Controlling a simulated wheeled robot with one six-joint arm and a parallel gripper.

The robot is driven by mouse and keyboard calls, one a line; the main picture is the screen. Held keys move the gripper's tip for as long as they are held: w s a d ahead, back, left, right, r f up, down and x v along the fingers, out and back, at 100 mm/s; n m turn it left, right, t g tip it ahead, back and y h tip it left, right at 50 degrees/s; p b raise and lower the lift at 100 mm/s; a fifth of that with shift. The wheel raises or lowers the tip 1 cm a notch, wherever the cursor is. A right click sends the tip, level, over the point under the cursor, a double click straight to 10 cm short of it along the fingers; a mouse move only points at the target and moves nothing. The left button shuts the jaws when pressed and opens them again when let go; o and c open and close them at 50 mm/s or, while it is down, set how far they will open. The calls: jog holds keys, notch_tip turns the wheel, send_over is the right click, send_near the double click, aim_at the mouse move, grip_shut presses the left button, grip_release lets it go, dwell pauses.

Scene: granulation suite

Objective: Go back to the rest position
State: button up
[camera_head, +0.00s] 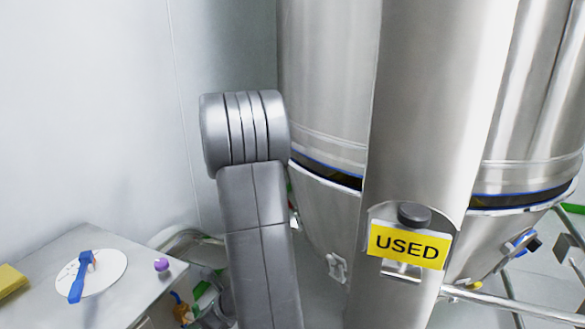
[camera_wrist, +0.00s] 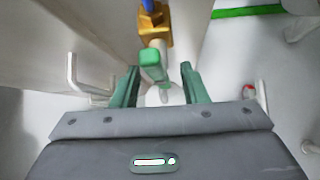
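My gripper (camera_wrist: 160,68) shows in the wrist view with its two green fingers apart. A green-ended handle (camera_wrist: 151,58) shows between or just beyond the fingertips, with a gap to each finger. I cannot tell its exact depth. Behind it is a brass-coloured fitting (camera_wrist: 155,22) with a blue part at the top. In the head view my grey arm stands in front of the wall and the steel vessel (camera_head: 322,80). My gripper is hidden there.
A steel column with a yellow USED sign (camera_head: 409,246) stands right of my arm. A table (camera_head: 60,252) at lower left holds a white disc (camera_head: 104,270), a blue tool (camera_head: 78,285), a purple knob (camera_head: 161,264) and a yellow block (camera_head: 10,281). A bent pale handle (camera_wrist: 72,85) is left of my gripper.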

jog(key=shift+w+d+m+g+y+p, duration=0.15)
jog(key=shift+m+g+y+p, duration=0.45)
jog(key=shift+g+p, duration=0.7)
jog(key=shift+w+a+m+g+y+p, duration=0.15)
jog(key=shift+m+g+y+p, duration=0.5)
jog(key=shift+p, duration=1.05)
jog(key=shift+d+f, duration=0.1)
jog(key=shift+d, duration=0.05)
